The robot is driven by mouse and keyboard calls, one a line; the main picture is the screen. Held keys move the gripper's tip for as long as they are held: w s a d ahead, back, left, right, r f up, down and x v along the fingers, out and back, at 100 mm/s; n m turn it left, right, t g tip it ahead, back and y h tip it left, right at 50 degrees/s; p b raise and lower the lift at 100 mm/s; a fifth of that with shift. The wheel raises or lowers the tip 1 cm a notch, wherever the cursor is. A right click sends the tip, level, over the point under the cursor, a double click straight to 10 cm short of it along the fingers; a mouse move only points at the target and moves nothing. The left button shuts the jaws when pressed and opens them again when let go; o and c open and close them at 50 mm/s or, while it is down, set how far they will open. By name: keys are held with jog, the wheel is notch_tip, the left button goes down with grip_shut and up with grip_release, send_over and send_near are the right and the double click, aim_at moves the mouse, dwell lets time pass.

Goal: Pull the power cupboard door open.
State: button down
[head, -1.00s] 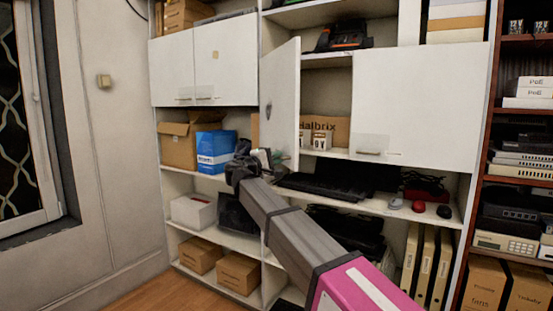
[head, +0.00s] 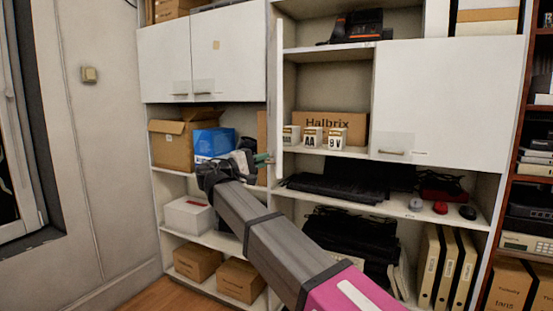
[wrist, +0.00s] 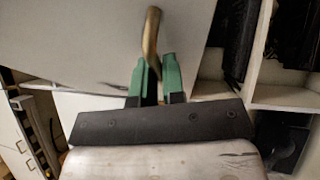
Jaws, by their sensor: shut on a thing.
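The cupboard door (head: 279,85) stands swung out from the shelf unit and is seen nearly edge-on in the head view. In the wrist view its pale grey face (wrist: 90,40) fills the upper left, with a curved brass-coloured handle (wrist: 151,40). My gripper (wrist: 158,80) has its green fingers shut on the lower part of this handle. In the head view my gripper (head: 262,160) is at the door's lower end, and the handle cannot be made out there. The open compartment shows a Halbrix carton (head: 345,124) and three small battery boxes (head: 312,137).
Closed white doors are at the left (head: 228,55) and right (head: 450,100). Below are a blue box (head: 212,143), an open carton (head: 172,145) and a black keyboard (head: 335,187). A wall and window stand at the far left.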

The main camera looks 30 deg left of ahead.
jog(key=a, duration=0.1)
jog(key=s+a+m+h, duration=0.1)
jog(key=s+a+g+h, duration=0.1)
jog(key=a, duration=0.1)
jog(key=c, duration=1.2)
grip_release()
jog(key=shift+s, duration=0.15)
